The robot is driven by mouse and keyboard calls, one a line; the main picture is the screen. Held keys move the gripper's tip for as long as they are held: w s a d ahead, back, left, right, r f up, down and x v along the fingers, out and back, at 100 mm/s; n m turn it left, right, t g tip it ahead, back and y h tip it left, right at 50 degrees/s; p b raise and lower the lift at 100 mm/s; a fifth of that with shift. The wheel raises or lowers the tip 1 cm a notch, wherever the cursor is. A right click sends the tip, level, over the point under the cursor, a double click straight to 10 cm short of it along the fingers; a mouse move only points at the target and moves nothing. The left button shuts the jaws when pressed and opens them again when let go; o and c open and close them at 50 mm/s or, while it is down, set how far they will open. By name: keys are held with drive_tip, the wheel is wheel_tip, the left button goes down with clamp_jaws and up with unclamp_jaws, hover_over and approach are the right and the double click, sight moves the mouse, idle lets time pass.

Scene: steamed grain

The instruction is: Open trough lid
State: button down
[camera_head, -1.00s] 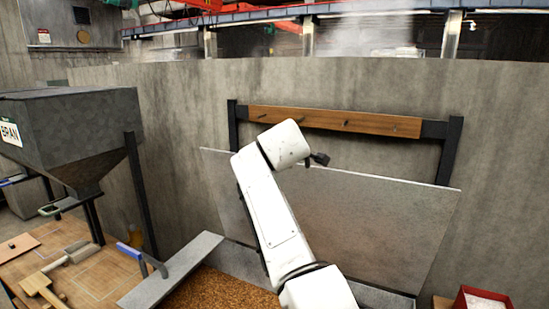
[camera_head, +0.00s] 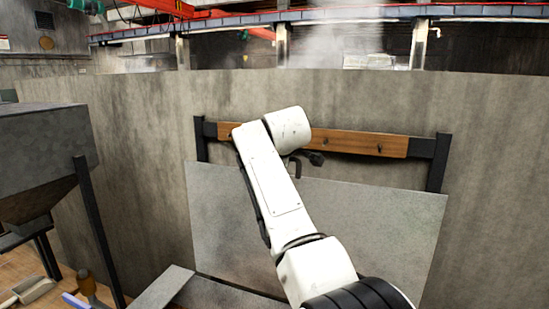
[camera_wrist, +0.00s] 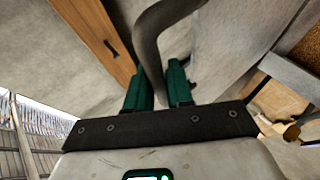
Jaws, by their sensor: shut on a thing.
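The trough lid (camera_head: 370,225) is a large grey panel. It stands raised and steep in front of the concrete wall, with its top edge just below the wooden rail. Its dark curved handle (camera_head: 297,168) shows at the top edge, beside my white arm. In the wrist view the handle (camera_wrist: 150,45) passes between the teal fingers of my gripper (camera_wrist: 159,88), which is shut on it. The lid's face (camera_wrist: 225,45) lies to the right there. My arm hides part of the lid in the head view.
A wooden rail (camera_head: 350,142) with pegs sits between dark posts behind the lid. A grey hopper (camera_head: 45,150) on dark legs stands at the left. A grey trough edge (camera_head: 160,288), a scoop (camera_head: 30,291) and a blue-handled tool (camera_head: 75,300) lie at lower left.

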drive_tip(key=c, duration=1.1)
unclamp_jaws()
drive_tip(key=shift+s, duration=0.1)
drive_tip(key=b+v, duration=0.4)
drive_tip(key=v, duration=0.6)
drive_tip(key=shift+s+r, duration=0.2)
drive_tip(key=shift+r, duration=0.05)
